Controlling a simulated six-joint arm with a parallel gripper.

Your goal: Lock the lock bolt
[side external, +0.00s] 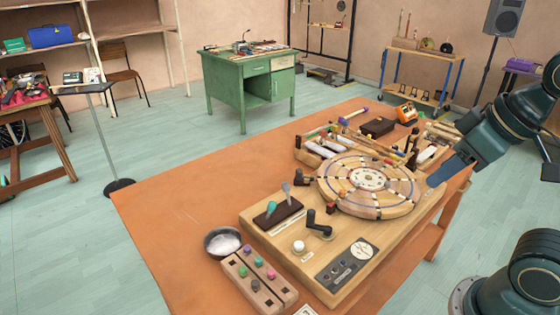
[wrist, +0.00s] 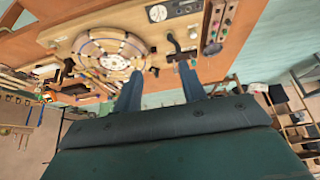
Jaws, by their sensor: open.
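A wooden board (side external: 262,232) on the orange table carries several fittings. One is a black crank-like handle (side external: 318,224) beside a round segmented disc (side external: 345,200); it also shows in the wrist view (wrist: 174,44). I cannot tell for sure which fitting is the lock bolt, or whether it is locked. My gripper (side external: 436,180) is at the right of the disc, apart from the handle.
A dark bowl (side external: 223,242) and a wooden block with coloured pegs (side external: 258,278) sit at the board's left. A dial panel (side external: 348,258) is at its front. Tools and a dark box (side external: 378,128) crowd behind the disc. The table's left part (side external: 190,200) is clear.

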